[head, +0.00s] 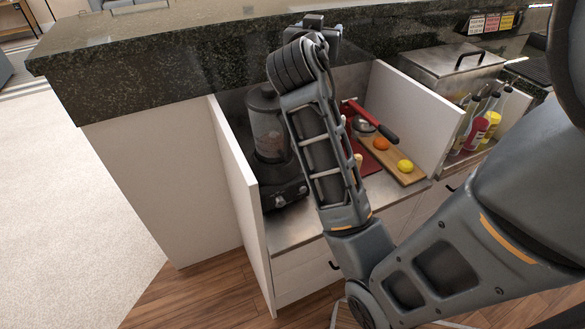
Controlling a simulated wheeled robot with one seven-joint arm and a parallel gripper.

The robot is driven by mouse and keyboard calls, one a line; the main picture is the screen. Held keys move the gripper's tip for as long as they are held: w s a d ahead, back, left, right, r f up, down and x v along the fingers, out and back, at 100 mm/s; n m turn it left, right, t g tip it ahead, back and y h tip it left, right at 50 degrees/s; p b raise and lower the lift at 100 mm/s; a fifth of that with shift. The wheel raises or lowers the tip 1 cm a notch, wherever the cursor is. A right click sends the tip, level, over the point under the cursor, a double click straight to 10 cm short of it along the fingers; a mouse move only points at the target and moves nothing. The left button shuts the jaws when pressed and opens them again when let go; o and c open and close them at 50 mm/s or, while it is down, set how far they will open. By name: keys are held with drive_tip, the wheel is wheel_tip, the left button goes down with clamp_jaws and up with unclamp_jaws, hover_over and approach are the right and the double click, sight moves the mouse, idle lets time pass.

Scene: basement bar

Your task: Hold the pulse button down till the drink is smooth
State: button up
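A dark blender stands on a steel counter inside the bar recess, left of my arm in the head view. Its clear jar (268,137) is upright on a black base (284,187) with the dark lid on. The jar looks greyish inside, and I cannot make out its contents or how smooth they are. The front of the base has a light round knob or button (280,201); the pulse button cannot be told apart at this size. My forearm rises just right of the blender, with its wrist up by the dark counter edge.
A wooden board (400,173) with an orange (381,143), a lemon (405,166) and a red-handled tool (374,123) lies right of my forearm. White panels (237,185) wall the recess. Several bottles (480,125) and a steel lidded box (447,70) stand further right.

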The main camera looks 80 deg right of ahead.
clamp_jaws()
idle(0.5)
idle(1.0)
